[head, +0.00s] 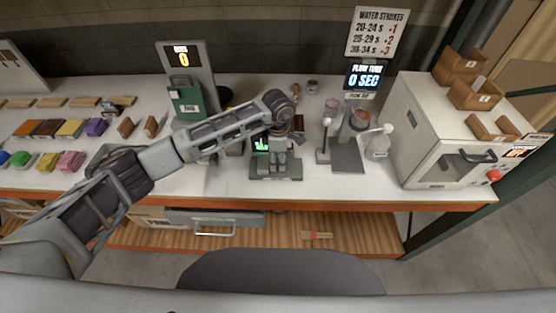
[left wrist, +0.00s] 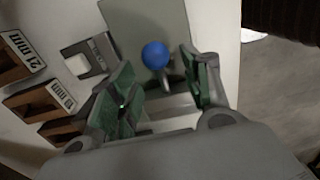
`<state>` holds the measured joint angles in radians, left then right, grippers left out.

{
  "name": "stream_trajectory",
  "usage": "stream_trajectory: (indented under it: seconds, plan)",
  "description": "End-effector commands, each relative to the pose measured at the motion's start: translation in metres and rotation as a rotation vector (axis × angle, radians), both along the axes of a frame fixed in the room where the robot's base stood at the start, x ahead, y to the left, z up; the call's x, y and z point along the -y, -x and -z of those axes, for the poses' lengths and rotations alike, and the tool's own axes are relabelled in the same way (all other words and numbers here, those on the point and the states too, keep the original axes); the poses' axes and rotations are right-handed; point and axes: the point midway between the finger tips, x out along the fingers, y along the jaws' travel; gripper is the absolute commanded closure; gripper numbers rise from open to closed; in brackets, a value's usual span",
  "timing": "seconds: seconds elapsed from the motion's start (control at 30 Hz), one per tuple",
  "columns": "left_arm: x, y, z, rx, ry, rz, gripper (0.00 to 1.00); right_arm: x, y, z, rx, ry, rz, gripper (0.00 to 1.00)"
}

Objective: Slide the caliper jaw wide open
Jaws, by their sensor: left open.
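My left gripper (head: 280,160) reaches down over a small bench device with a green-lit display (head: 261,143) and a dark grey base (head: 290,177). I take this device to be the caliper; my gripper hides much of it in the head view. In the left wrist view my left gripper (left wrist: 160,92) is open, its two green-padded fingers apart. A blue ball knob (left wrist: 155,54) on a short grey stem shows between and just beyond the fingertips, above a grey-green plate (left wrist: 133,22). Contact with the fingers cannot be told. The jaw itself is not clearly visible. My right gripper is out of view.
Brown labelled blocks (left wrist: 45,103) and a small grey unit with a white top (left wrist: 77,65) lie left of the plate in the wrist view.

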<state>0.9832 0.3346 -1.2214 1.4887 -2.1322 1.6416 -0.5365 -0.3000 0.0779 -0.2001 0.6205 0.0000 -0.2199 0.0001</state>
Motion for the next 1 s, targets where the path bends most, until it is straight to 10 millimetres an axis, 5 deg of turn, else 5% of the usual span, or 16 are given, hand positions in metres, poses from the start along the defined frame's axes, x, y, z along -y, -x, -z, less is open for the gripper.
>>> stream_trajectory:
  seconds: [0.57,1.0]
  plan:
    - [0.000,0.000,0.019,0.001,0.000,0.000,0.52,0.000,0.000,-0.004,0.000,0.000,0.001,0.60]
    - [0.000,0.000,0.019,0.001,0.000,-0.001,1.00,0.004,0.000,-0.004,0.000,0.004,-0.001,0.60]
